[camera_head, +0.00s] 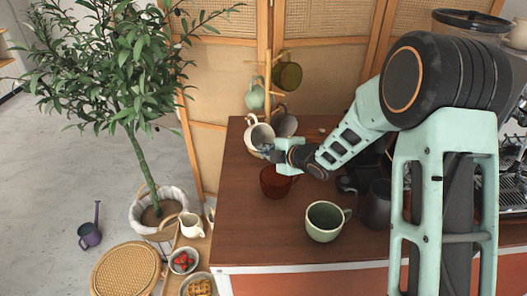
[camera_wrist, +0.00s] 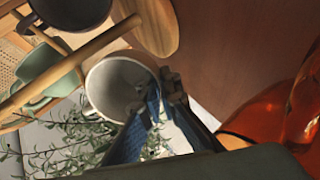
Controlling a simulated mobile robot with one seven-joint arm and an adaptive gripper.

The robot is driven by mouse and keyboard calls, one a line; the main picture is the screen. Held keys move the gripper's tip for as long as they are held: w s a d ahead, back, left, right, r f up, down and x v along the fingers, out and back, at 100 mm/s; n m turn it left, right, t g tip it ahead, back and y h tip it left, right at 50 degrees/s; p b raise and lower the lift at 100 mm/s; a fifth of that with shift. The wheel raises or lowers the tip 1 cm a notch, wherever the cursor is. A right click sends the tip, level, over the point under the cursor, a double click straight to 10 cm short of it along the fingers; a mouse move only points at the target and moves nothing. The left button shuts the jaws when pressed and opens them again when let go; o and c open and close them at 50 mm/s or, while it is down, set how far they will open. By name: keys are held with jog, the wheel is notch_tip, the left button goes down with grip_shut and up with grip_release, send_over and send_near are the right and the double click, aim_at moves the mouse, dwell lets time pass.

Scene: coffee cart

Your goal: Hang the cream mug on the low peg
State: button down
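The cream mug (camera_head: 254,139) is by the mug tree near the back left of the cart, its mouth turned toward my gripper. It also shows in the wrist view (camera_wrist: 103,88), close beside the wooden post (camera_wrist: 68,65). My gripper (camera_head: 268,150) is shut on the mug's rim; its fingertips (camera_wrist: 160,92) pinch the wall at one side. The mug's handle is mostly hidden, and I cannot tell whether it is around a peg. The low peg is not clearly seen behind the mugs in the head view.
The tree also bears a green mug (camera_head: 254,97), an olive mug (camera_head: 290,76) and a mauve mug (camera_head: 287,124). An amber glass (camera_head: 275,184) stands just below my gripper. A sage mug (camera_head: 325,222) and a dark pitcher (camera_head: 376,207) stand nearer. The front-left top is clear.

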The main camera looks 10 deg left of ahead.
jog(key=c, duration=2.1)
grip_release()
jog(key=shift+f, duration=0.1)
jog(key=shift+s, duration=0.1)
